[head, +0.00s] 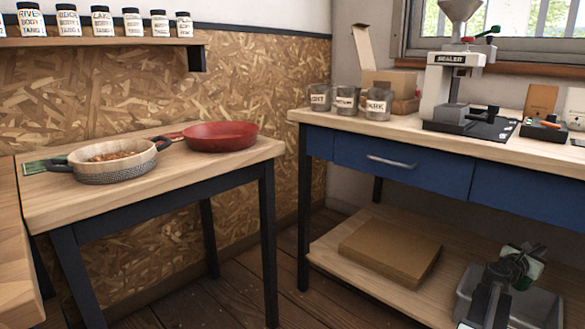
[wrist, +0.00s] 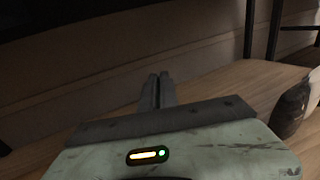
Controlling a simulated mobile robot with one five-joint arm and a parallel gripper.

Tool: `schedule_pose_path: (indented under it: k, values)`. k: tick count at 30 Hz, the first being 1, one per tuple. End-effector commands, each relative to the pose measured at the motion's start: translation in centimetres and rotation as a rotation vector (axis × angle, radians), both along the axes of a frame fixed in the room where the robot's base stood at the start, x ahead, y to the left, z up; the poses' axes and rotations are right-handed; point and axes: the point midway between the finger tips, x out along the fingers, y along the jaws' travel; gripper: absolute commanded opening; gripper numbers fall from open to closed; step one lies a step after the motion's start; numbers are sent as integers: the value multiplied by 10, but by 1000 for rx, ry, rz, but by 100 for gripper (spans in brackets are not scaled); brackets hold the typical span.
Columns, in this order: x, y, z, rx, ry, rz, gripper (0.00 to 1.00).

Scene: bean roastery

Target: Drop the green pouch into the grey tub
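The grey tub (head: 545,308) stands on the lower shelf of the right bench, at the bottom right of the head view. My arm hides part of its inside. My gripper (wrist: 160,90) is low near the tub, above the shelf. In the wrist view its two fingers lie close together with nothing visible between them. I cannot make out the green pouch with certainty. A dark, pale-topped rounded thing (wrist: 297,108) stands at the right edge of the wrist view, apart from the fingers and partly cut off. Its colour is unclear in the dim light.
A flat brown box (head: 390,250) lies on the lower shelf (head: 335,255), left of the tub. A blue drawer (head: 400,165) hangs above. The left table (head: 215,170) holds a red pan (head: 220,136), a pan of beans (head: 112,160) and a flat green thing (head: 38,166).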

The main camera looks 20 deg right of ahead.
Motion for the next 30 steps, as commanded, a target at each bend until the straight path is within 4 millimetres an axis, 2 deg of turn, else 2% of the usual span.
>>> schedule_pose_path:
  k: [2, 6, 15, 18, 20, 30]
  values:
    - [0, 0, 1, 0, 0, 0, 0]
    - [0, 0, 1, 0, 0, -1, 30]
    - [-1, 0, 1, 0, 0, -1, 30]
    - [-1, 6, 1, 0, 0, -1, 30]
    - [-1, 13, 1, 0, 0, 0, 30]
    - [-4, 75, 1, 0, 0, 0, 30]
